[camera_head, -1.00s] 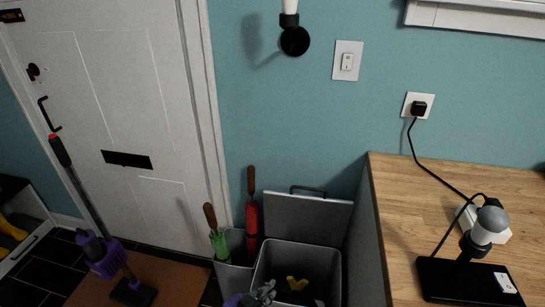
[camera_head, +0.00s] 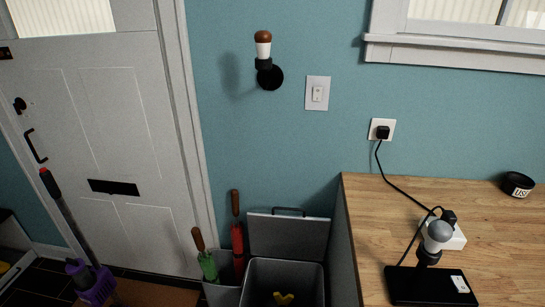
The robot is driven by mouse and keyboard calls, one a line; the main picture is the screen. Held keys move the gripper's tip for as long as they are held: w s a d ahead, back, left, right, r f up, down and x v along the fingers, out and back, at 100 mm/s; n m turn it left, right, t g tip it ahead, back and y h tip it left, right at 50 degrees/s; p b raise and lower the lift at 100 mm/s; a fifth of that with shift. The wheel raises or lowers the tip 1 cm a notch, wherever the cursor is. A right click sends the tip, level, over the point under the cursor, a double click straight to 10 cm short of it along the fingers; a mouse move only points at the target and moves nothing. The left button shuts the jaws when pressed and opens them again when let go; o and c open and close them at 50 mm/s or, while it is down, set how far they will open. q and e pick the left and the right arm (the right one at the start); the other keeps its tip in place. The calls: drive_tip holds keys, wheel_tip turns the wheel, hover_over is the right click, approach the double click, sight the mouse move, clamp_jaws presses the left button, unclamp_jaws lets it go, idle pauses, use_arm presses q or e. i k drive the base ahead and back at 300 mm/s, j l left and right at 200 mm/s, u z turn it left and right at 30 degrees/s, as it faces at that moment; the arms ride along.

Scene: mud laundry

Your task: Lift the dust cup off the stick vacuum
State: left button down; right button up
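The stick vacuum (camera_head: 64,220) stands at the lower left in front of the white door, leaning slightly. It has a dark stick with a red top end and a purple lower body (camera_head: 95,287). The bottom frame edge cuts off its floor head. I cannot clearly tell the dust cup apart from the rest of the purple body. Neither of my grippers shows in the head view.
A grey bin (camera_head: 284,266) with its lid (camera_head: 288,236) raised holds something yellow. Green and red umbrellas (camera_head: 237,240) stand beside it. A wooden counter (camera_head: 400,215) at the right carries a bulb lamp (camera_head: 436,240). A brown mat (camera_head: 150,293) lies by the door.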

sight(77, 268)
drive_tip(key=u, duration=1.45)
